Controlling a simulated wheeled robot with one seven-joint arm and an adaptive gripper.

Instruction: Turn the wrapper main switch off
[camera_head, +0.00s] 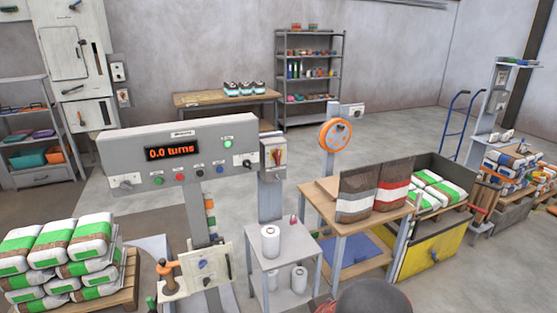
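The wrapper's control panel (205,187) is a wide grey box at left centre. Its display (172,153) reads "0.0 turns" in orange. A green lamp (228,143) on it looks lit. A row of small coloured buttons (180,178) sits below the display. My gripper cannot be made out in this view.
A small stand (280,252) with white rolls is below the switch box. A wooden table (345,215) with two bags stands to its right, beside a yellow-fronted bin (430,250). Stacked sacks (60,250) are at lower left. Open floor lies behind the panel.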

